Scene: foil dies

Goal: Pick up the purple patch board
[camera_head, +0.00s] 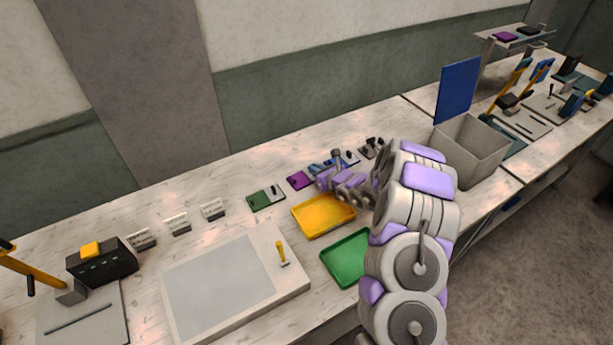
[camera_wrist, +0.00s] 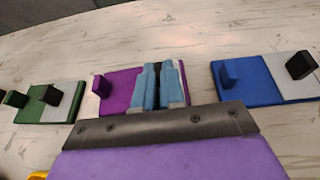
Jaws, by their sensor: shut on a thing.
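The purple patch board (camera_head: 298,180) lies on the bench between a green board and a blue board. In the wrist view the board (camera_wrist: 122,86) shows a purple block on its left part. Its right part is mostly hidden by my gripper. My gripper (camera_wrist: 160,72) has its blue-grey fingers shut over that right part, with a dark piece showing between them. In the head view my gripper (camera_head: 317,168) is at the board's right side. I cannot see a gap between the board and the bench.
The green-and-grey board (camera_head: 265,198) is left of the purple one; the blue-and-grey board (camera_wrist: 262,82) is right. A yellow tray (camera_head: 323,230) and green tray (camera_head: 345,262) stand in front. A grey bin (camera_head: 470,150) is farther right. Another purple piece (camera_head: 505,37) sits on a raised shelf.

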